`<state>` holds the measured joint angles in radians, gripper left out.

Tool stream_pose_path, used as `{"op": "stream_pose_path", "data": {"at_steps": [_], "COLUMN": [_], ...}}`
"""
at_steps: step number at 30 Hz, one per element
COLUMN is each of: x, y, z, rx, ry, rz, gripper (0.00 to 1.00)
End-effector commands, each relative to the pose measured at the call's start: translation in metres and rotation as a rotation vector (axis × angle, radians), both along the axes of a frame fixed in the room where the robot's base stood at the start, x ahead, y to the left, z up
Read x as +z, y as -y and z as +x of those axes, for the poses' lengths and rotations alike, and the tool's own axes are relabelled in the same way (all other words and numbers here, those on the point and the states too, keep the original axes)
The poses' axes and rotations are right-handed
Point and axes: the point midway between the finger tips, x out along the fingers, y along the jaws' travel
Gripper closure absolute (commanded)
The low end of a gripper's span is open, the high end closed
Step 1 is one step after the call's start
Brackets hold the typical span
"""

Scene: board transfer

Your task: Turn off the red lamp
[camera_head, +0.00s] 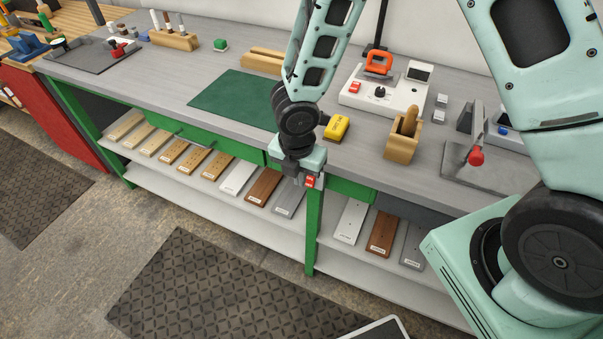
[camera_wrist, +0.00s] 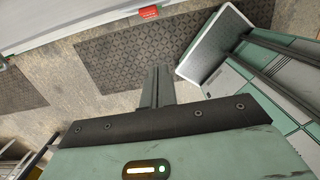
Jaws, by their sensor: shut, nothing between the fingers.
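My gripper (camera_head: 291,172) hangs in front of the bench's front edge, shut and empty; its closed fingers also show in the wrist view (camera_wrist: 158,85). A small red block with pale markings (camera_head: 310,182) is at the front edge, just right of my gripper. A red block also shows in the wrist view (camera_wrist: 148,12), beyond the fingertips and apart from them. A white control box (camera_head: 403,98) on the bench carries a red switch (camera_head: 354,87), a black knob (camera_head: 379,92) and an orange-red fixture (camera_head: 378,62). I cannot tell which red part is the lamp, or whether it is lit.
A yellow block (camera_head: 337,127) and a wooden holder (camera_head: 402,138) stand on the bench (camera_head: 180,82) near my arm. A green mat (camera_head: 233,95) lies left of the arm. Several boards lie on the lower shelf (camera_head: 228,203). Open floor lies in front.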

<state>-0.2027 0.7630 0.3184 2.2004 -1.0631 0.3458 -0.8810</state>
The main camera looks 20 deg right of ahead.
Motion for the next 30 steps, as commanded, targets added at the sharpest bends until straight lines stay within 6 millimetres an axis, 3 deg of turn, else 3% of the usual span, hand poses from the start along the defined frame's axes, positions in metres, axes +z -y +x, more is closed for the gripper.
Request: {"op": "stream_pose_path", "data": {"at_steps": [10,18,30], "x": [-0.075,-0.075,-0.079], "y": [0.004,0.029,0.033], "z": [0.003,0.028,0.032], "rx": [0.004,-0.002,0.0], "ry": [-0.002,-0.001,0.001], "rz": [-0.002,-0.001,-0.001], "gripper": [1.0,1.0,1.0]}}
